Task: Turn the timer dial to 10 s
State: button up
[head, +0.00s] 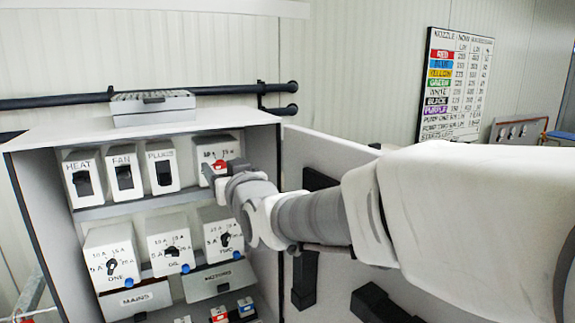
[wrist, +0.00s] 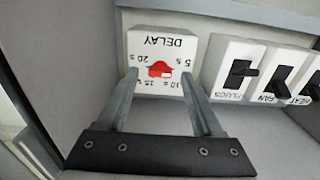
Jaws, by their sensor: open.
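The timer dial is a red knob (wrist: 160,69) on a white box marked DELAY (wrist: 181,33), which appears upside down in the wrist view. The marks 5 s, 10 s, 15 s and 20 s stand around the knob. A small pale mark shows on the knob's lower right side; I cannot tell exactly which number it points to. My gripper (wrist: 160,74) is open, one finger on each side of the knob, with gaps visible. In the head view the knob (head: 219,167) shows on the top-right box (head: 213,149), partly hidden by my gripper (head: 230,172).
Switch boxes HEAT (head: 83,178), FAN (head: 123,172) and PLUGS (head: 162,167) stand left of the dial. Dial boxes (head: 112,258) fill the row below. The cabinet's right wall is close to the dial, and its open door (head: 330,160) lies behind my arm.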

jog(key=shift+c, duration=0.3)
grip_shut()
jog(key=shift+f+m+b, duration=0.15)
jog(key=shift+m+b, duration=0.25)
jog(key=shift+b, duration=0.4)
jog(key=shift+f+m+b, duration=0.15)
jog(key=shift+m+b, duration=0.55)
jog(key=shift+b, duration=0.4)
jog(key=m+b, duration=0.2)
jog(key=b, duration=0.1)
jog(key=shift+d+m+b, duration=0.1)
jog(key=shift+m+b, duration=0.2)
jog(key=shift+b, duration=0.05)
jog(key=m+b, duration=0.5)
jog(key=b, duration=0.1)
jog(key=shift+m+b, duration=1)
jog(key=shift+b, duration=0.05)
jog(key=shift+r, duration=0.2)
